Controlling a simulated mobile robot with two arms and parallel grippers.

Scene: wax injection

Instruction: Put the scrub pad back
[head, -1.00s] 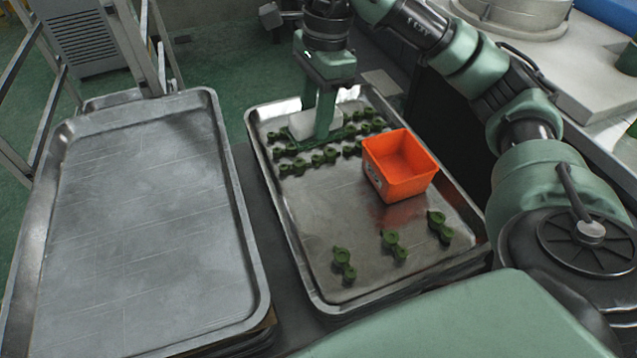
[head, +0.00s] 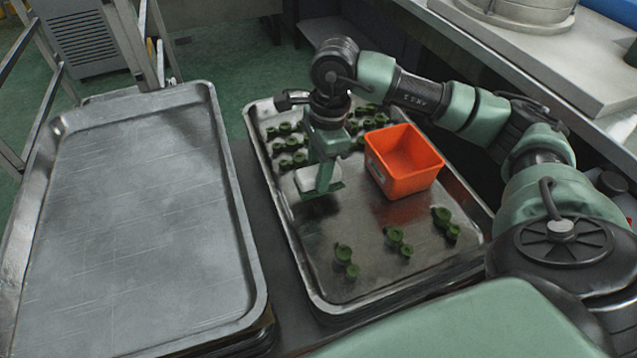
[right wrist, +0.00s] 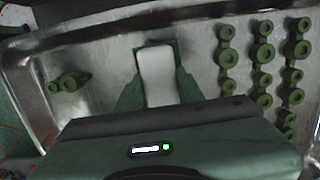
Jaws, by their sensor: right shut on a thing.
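The scrub pad (head: 308,180) is a white block with a green underside. My right gripper (head: 322,184) is shut on it, left of the orange bin (head: 405,165) and over the right metal tray (head: 290,245). In the right wrist view the pad (right wrist: 157,76) sits between the two green fingers (right wrist: 158,92), its white face showing. Whether the pad touches the tray is hard to tell. My left gripper is not in view.
Green wax parts (head: 285,145) stand in rows at the tray's back, and more green parts (head: 395,238) stand near its front. An empty metal tray (head: 140,220) lies to the left.

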